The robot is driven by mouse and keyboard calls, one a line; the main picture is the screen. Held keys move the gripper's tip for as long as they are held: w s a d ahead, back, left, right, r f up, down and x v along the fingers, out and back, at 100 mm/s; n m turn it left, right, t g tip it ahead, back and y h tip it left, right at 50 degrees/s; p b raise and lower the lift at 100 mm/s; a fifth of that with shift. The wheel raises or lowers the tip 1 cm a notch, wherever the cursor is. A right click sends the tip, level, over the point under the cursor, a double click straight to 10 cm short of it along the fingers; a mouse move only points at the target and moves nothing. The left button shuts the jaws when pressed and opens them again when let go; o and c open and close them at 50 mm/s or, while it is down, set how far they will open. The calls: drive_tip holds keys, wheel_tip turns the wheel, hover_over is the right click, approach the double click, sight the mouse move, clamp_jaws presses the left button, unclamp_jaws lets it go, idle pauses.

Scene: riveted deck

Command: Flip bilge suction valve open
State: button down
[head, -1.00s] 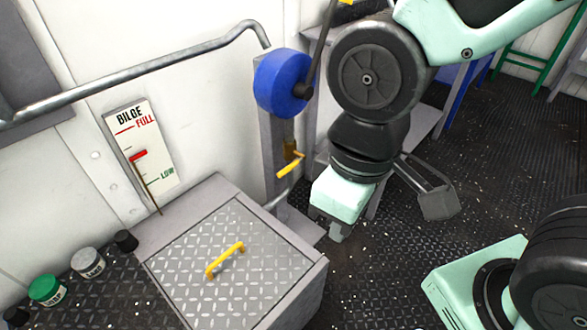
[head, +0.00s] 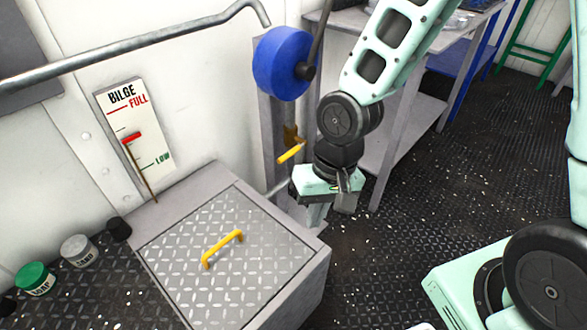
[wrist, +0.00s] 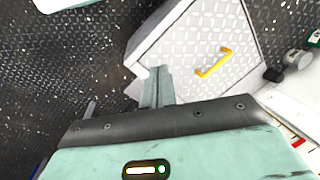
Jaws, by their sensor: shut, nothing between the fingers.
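The valve is a brass body (head: 291,135) with a yellow lever (head: 291,153), low on a grey post under a blue drum in the head view. The lever slants down to the left. My gripper (head: 316,218) is just below and right of the lever, pointing down, apart from it in the picture. Its fingers are shut and empty, as the wrist view (wrist: 157,88) also shows. I cannot make out the valve in the wrist view. The bilge gauge (head: 137,140) on the wall has its red marker between FULL and LOW.
A grey box with a tread-plate lid (head: 270,255) and yellow handle (head: 222,248) stands left of my gripper. The blue drum (head: 282,63) with its dark rod is above the valve. A grey shelved bench (head: 395,145) is behind my arm.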

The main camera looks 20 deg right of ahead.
sight(292, 152)
drive_tip(key=w+f+m+t+y+b, duration=0.1)
drive_tip(key=w+f+m+y+b, duration=0.1)
drive_tip(key=w+f+m, duration=0.1)
drive_tip(key=w+f+m+t+y+b, duration=0.1)
drive_tip(key=w+f+m+y+b, duration=0.1)
drive_tip(key=w+f+m, duration=0.2)
drive_tip(key=w+f+m+t+y+b, duration=0.2)
drive_tip(key=w+f+m+y, duration=0.1)
drive_tip(key=f+m, duration=0.4)
drive_tip(key=shift+w+a+f+b, duration=0.1)
drive_tip(key=shift+f+b, duration=0.1)
drive_tip(key=shift+f, duration=0.4)
drive_tip(key=shift+w+a+f+b, duration=0.1)
drive_tip(key=shift+f+b, duration=0.1)
drive_tip(key=shift+f, duration=0.35)
drive_tip(key=w+d+f+m+t+h+b, duration=0.1)
drive_tip(key=w+d+m+t+b, duration=0.3)
drive_tip(key=w+d+m+t, duration=0.6)
drive_tip(key=w+m+t, duration=0.1)
drive_tip(key=m, duration=0.5)
drive_tip(key=shift+w+b, duration=0.3)
drive_tip(key=shift+f, duration=0.15)
drive_tip(key=b+x, duration=0.4)
drive_tip(key=x, duration=0.6)
drive_tip(key=shift+s+d+r, duration=0.1)
drive_tip(key=shift+s+r, duration=0.05)
drive_tip(key=shift+r, duration=0.85)
drive_tip(key=shift+s+d+r, duration=0.1)
drive_tip(key=shift+s+r, duration=0.05)
drive_tip(key=shift+r, duration=0.8)
